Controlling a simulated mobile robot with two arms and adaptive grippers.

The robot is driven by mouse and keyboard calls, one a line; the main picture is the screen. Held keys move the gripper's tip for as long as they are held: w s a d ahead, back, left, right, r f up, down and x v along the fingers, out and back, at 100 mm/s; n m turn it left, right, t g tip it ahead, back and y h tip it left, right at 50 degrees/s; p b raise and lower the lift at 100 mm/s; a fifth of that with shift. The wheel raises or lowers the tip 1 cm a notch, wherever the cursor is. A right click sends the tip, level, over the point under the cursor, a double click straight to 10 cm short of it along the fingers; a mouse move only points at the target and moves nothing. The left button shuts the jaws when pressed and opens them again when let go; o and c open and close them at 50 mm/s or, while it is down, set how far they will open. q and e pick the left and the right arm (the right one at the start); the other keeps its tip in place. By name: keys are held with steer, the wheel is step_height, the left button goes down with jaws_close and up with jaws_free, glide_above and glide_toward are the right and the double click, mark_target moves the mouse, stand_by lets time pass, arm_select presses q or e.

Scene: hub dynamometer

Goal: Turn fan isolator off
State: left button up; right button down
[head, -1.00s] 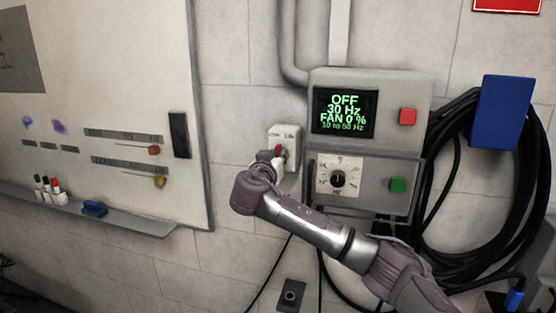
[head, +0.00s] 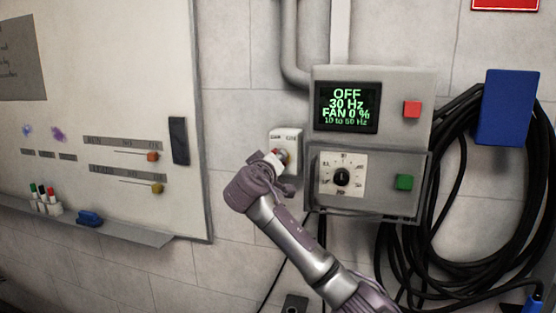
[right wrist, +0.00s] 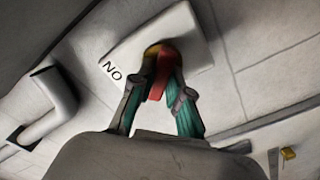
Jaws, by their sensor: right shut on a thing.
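The fan isolator (head: 287,138) is a small light box on the wall, left of the grey control box, with small lettering along its top. Its red handle (right wrist: 158,82) sits on a yellow round base in the right wrist view, where an ON label shows upside down to the left. My right gripper (head: 278,160) is at the front of the isolator. In the right wrist view its two fingers (right wrist: 160,88) are closed on the red handle from both sides. In the head view the gripper hides most of the handle. My left gripper is not in view.
The control box (head: 417,75) has a display (head: 346,107) reading OFF, 30 Hz, FAN 0 %, a red button (head: 412,109), a green button (head: 404,182) and a dial (head: 342,177). A whiteboard (head: 100,80) is at left. Black cable coils (head: 450,225) hang at right.

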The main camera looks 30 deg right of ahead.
steer(key=shift+n, duration=0.6)
steer(key=c, duration=1.1)
jaws_free()
steer(key=v, duration=1.2)
